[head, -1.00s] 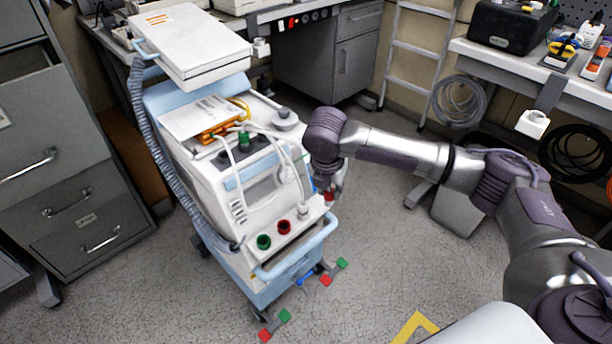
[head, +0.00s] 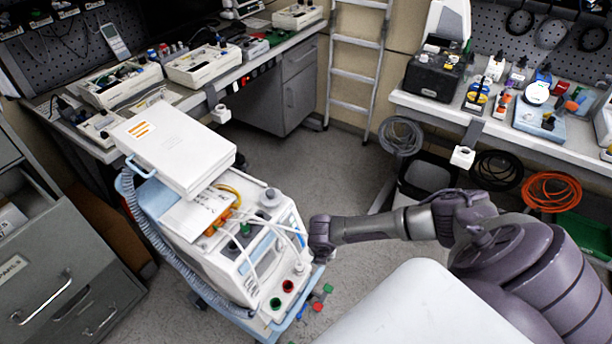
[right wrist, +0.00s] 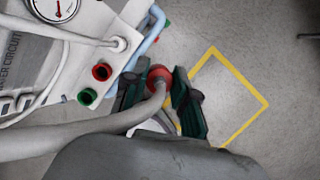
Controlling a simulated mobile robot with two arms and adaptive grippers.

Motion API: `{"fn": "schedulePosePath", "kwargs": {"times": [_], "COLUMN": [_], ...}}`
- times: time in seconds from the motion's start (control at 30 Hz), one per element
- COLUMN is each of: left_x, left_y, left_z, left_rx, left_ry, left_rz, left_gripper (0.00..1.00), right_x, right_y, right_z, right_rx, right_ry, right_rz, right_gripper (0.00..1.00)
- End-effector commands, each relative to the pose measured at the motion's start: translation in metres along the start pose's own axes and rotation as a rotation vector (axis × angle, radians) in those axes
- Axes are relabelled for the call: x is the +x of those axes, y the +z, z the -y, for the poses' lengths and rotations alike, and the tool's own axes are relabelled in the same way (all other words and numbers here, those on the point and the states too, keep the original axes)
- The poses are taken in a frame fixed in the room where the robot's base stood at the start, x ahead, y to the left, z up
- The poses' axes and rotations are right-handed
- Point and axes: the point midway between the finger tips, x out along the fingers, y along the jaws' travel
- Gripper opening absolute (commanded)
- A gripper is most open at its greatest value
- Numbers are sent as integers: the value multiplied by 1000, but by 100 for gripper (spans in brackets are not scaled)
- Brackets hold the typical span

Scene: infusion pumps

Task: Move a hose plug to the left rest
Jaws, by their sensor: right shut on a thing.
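In the right wrist view my right gripper (right wrist: 157,80) is shut on a red hose plug (right wrist: 159,74), with a pale hose (right wrist: 95,127) running from it to the left. The plug is over the floor, beside the machine's front edge and apart from its red port (right wrist: 102,72) and green port (right wrist: 87,97). In the head view my right wrist (head: 321,240) is at the right of the white pump machine (head: 235,262); the fingers and plug are hard to make out. A small white holder (head: 221,114) on the left desk's edge looks like the left rest. My left gripper is out of view.
Another white holder (head: 463,157) sits on the right bench's edge. The left desk (head: 255,75) bears several devices. A ladder (head: 355,75) leans at the back wall, and a grey cabinet (head: 60,290) stands at left. Open floor (head: 285,160) lies between machine and desk.

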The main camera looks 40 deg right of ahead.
Motion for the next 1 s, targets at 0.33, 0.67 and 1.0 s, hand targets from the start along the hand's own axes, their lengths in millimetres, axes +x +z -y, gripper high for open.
{"fn": "schedulePosePath", "kwargs": {"times": [0.33, 0.67, 1.0], "left_x": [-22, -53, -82], "left_y": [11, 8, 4], "left_z": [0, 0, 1], "left_rx": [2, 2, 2], "left_ry": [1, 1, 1], "left_rz": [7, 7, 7], "left_gripper": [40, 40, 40], "right_x": [-16, -54, -94], "right_y": [0, 11, 22], "right_z": [14, 13, 13], "right_rx": [-12, -11, -11], "right_ry": [-2, -1, -1], "right_rz": [1, 0, 1], "right_gripper": [0, 0, 0]}}
